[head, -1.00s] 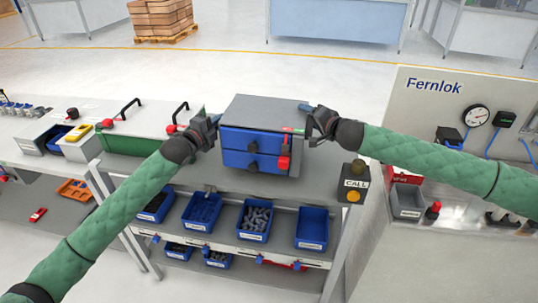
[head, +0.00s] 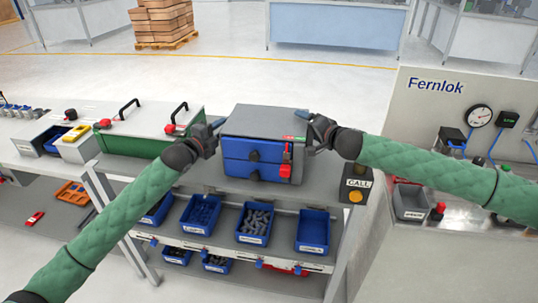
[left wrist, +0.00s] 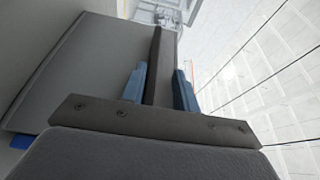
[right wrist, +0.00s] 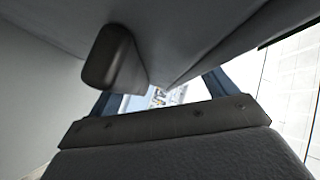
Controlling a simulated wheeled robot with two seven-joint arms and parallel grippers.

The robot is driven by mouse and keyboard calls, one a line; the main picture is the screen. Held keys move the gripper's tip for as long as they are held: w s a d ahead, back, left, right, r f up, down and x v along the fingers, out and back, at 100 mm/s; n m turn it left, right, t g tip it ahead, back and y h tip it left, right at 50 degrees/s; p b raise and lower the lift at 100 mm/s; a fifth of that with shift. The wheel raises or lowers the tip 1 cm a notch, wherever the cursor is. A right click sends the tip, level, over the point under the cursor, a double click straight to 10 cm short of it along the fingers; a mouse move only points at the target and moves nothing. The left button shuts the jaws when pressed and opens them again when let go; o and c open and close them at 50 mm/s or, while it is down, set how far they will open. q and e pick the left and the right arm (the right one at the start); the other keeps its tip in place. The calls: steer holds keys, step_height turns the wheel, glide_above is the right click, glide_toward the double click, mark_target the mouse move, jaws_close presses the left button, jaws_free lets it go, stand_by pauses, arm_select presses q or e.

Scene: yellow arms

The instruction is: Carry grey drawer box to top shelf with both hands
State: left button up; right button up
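The grey drawer box (head: 268,119) with blue drawer fronts is at the top level of the rack (head: 205,180); I cannot tell whether it fully rests there. My left gripper (head: 215,130) is at the box's left side. In the left wrist view its blue fingers (left wrist: 160,85) sit close on either side of a dark bar (left wrist: 156,60) along the box. My right gripper (head: 312,131) is at the box's right side. In the right wrist view its fingers (right wrist: 162,95) are wide apart with nothing between them, and a dark rounded handle (right wrist: 108,58) is beside them.
Blue bins (head: 313,230) fill the rack below. A CALL button post (head: 355,187) stands close right of the box, with the Fernlok panel (head: 435,110) beyond.

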arm_select(q)
steer(key=shift+a+f, duration=0.1)
arm_select(e)
steer(key=shift+w+d, duration=0.1)
steer(key=shift+d, duration=0.1)
steer(key=shift+d+r, duration=0.1)
arm_select(q)
steer(key=v, duration=1.2)
arm_select(e)
steer(key=v, duration=0.7)
steer(key=shift+s, duration=0.25)
steer(key=shift+d, duration=0.1)
